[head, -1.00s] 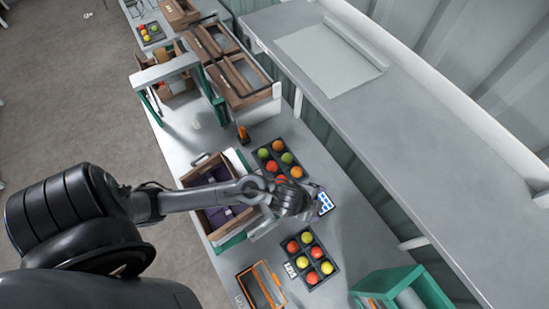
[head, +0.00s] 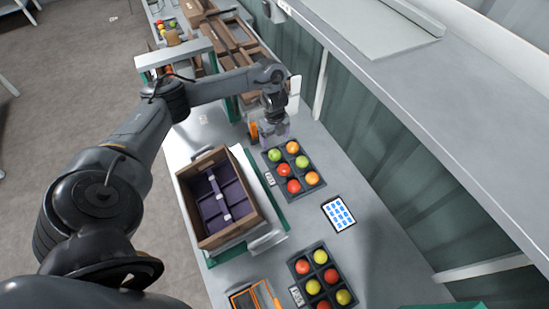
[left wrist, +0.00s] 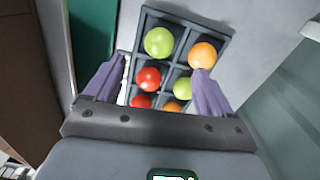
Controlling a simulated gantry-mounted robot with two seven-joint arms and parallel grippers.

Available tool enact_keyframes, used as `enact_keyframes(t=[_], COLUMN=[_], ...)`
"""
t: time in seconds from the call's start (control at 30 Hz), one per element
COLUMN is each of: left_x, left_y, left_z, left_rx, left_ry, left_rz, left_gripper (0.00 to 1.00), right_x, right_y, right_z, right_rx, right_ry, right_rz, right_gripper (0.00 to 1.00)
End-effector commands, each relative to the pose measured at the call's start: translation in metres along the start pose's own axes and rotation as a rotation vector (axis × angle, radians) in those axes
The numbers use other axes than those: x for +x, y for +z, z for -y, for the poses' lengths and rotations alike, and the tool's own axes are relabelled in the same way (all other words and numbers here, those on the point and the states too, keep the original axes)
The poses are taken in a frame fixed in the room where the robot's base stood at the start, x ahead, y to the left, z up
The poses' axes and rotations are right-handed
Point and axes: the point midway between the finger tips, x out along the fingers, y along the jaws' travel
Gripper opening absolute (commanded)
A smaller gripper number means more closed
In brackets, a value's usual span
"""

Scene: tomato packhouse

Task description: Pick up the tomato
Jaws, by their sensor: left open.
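A dark tray (head: 271,173) holds several tomatoes in two rows of cells. A green tomato (head: 274,155) and an orange tomato (head: 292,147) fill its far end. Red, yellow-green and orange ones follow. My left gripper (head: 279,139) is open and empty above the far end of this tray. In the left wrist view the purple fingers (left wrist: 158,75) stand apart on either side of the tray. The green tomato (left wrist: 159,42) and orange tomato (left wrist: 202,55) lie ahead, with a red tomato (left wrist: 149,79) nearer. The right gripper is not in view.
A wooden crate with purple dividers (head: 248,222) stands left of the tray. A second tomato tray (head: 318,258) and a tablet (head: 338,214) lie nearer on the bench. A raised grey shelf (head: 420,110) runs along the right. An orange-and-black item (head: 253,131) stands beside the gripper.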

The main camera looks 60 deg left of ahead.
Motion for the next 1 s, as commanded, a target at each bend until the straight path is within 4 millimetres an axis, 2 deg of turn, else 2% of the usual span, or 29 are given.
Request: enact_keyframes(t=[0.03, 0.2, 0.47, 0.7, 0.8, 1.0], left_x=[0.013, 0.035, 0.047, 0.079, 0.087, 0.095], left_y=[-0.001, -0.001, -0.001, 0.0, 0.001, 0.001], left_z=[-0.001, -0.001, 0.0, -0.001, -0.001, -0.001], left_rx=[-0.002, 0.0, 0.001, -0.001, 0.0, 0.001], left_ry=[0.004, 0.002, 0.001, 0.002, 0.001, -0.001], left_rz=[-0.003, -0.002, -0.001, -0.003, -0.001, 0.001], left_gripper=[0.84, 0.84, 0.84, 0.84, 0.84, 0.84], right_x=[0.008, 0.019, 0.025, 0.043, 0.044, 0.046], right_y=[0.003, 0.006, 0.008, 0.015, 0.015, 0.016], right_z=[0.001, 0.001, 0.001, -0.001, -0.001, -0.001], right_rx=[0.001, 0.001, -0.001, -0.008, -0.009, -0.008], right_ry=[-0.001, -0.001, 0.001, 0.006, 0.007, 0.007], right_rz=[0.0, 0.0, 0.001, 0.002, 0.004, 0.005], right_gripper=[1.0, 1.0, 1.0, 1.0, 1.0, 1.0])
